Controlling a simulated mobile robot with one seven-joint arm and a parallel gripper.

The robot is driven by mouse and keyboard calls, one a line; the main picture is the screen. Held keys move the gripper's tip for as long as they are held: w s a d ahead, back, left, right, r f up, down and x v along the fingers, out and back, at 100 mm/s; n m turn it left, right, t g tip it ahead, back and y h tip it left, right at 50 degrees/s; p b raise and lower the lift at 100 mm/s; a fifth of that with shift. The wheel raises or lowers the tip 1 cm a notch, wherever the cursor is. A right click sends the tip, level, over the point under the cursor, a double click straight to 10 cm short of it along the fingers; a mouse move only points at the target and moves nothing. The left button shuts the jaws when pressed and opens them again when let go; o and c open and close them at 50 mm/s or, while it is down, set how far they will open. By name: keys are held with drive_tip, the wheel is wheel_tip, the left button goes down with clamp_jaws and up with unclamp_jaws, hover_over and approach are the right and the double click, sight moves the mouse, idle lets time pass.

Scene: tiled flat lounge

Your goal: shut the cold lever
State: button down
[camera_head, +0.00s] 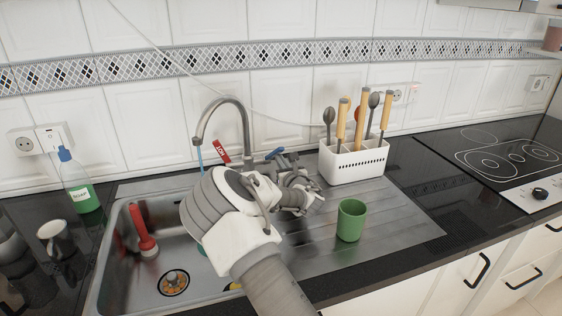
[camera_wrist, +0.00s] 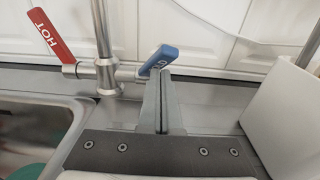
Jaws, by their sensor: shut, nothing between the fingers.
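The cold lever is a blue handle (camera_wrist: 158,60) on the right of the faucet base in the wrist view, angled up to the right. It also shows in the head view (camera_head: 275,153). The red hot lever (camera_wrist: 50,36) stands tilted on the left of the same faucet (camera_wrist: 107,70). My gripper (camera_wrist: 165,76) is shut and empty, its fingertips right by the blue lever's lower right side. I cannot tell whether they touch it. In the head view my gripper (camera_head: 283,162) is partly hidden by my wrist. A thin bluish stream hangs under the spout (camera_head: 200,155).
A white utensil holder (camera_head: 355,166) stands right of my gripper, with a green cup (camera_head: 351,220) on the drainboard in front. The sink (camera_head: 118,235) holds a red-handled object (camera_head: 143,231). A soap bottle (camera_head: 78,185) and a mug (camera_head: 55,238) stand left.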

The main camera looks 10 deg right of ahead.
sight(280, 149)
drive_tip(key=shift+r+p, duration=0.3)
drive_tip(key=shift+p, duration=0.15)
drive_tip(key=shift+w+r+g, duration=0.1)
drive_tip(key=shift+g, duration=0.2)
drive_tip(key=r+g+p, duration=0.1)
drive_tip(key=p, duration=0.1)
drive_tip(key=w+r+p, duration=0.1)
drive_tip(key=p, duration=0.1)
drive_tip(key=shift+a+g+p, duration=0.1)
drive_tip(key=shift+g+p, duration=0.3)
drive_tip(key=shift+w+r+g+h+p, duration=0.3)
drive_tip(key=shift+g+p, duration=0.3)
drive_tip(key=shift+p, duration=0.3)
drive_tip(key=shift+w+a, duration=0.1)
drive_tip(key=shift+w+a+r+b, duration=0.1)
drive_tip(key=shift+w+r+b, duration=0.25)
drive_tip(key=shift+w, duration=0.25)
drive_tip(key=shift+w+a+r+b, duration=0.1)
drive_tip(key=shift+w+r+b, duration=0.15)
drive_tip(key=shift+w, duration=0.35)
drive_tip(key=shift+w+a+r, duration=0.1)
drive_tip(key=shift+w+r, duration=0.05)
drive_tip(key=shift+r, duration=0.1)
